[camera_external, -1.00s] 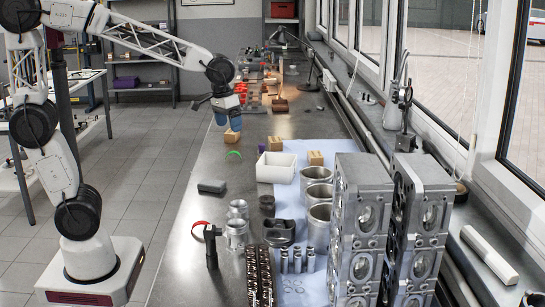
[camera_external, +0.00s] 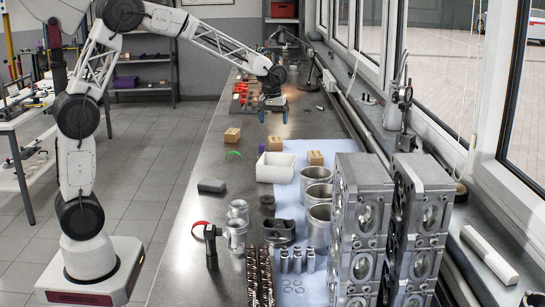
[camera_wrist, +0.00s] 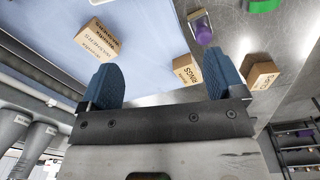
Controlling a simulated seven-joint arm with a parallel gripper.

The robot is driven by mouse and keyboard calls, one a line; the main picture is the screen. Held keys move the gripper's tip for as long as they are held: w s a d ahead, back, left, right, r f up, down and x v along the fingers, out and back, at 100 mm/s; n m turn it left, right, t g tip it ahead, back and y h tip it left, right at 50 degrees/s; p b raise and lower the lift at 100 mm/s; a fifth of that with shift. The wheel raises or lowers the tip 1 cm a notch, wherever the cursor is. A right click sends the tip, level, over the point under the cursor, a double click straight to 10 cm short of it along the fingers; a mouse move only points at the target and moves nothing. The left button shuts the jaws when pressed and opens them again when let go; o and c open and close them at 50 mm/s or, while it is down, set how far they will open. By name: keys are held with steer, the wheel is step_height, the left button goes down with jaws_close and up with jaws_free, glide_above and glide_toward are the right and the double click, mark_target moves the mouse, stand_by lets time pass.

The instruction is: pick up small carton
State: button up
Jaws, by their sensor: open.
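Three cartons stand on the bench. The middle one (camera_external: 275,143), apparently the smallest, shows in the wrist view as a carton printed "RINGS" (camera_wrist: 186,70), between my finger lines and nearer the right finger. Another carton (camera_external: 232,135) stands to its left and shows at right in the wrist view (camera_wrist: 262,75). A third carton (camera_external: 315,158), with "Washers" lettering in the wrist view (camera_wrist: 97,40), is on the blue mat. My gripper (camera_external: 273,115), also in the wrist view (camera_wrist: 164,72), is open and empty, above and a little behind the middle carton.
A white bin (camera_external: 276,168) stands in front of the cartons. Metal cylinders (camera_external: 318,190) and tall engine blocks (camera_external: 362,200) stand at the front right. The windows line the right side.

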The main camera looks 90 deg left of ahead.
mark_target(275, 139)
steer(key=a+f+n, duration=0.1)
steer(key=a+f, duration=0.2)
steer(key=a, duration=0.3)
steer(key=a+f+n, duration=0.2)
steer(key=a+f, duration=0.1)
steer(key=a, duration=0.4)
steer(key=w+a+f+n, duration=0.1)
steer(key=a+f, duration=0.3)
steer(key=a, duration=0.2)
steer(key=shift+a+n+g, duration=0.3)
steer(key=shift+a, duration=0.1)
steer(key=shift+f, duration=0.1)
steer(key=shift+f, duration=1.2)
steer(key=shift+f, duration=0.15)
steer(key=shift+w+f, duration=0.1)
steer(key=shift+f, duration=2.35)
steer(key=c, duration=1)
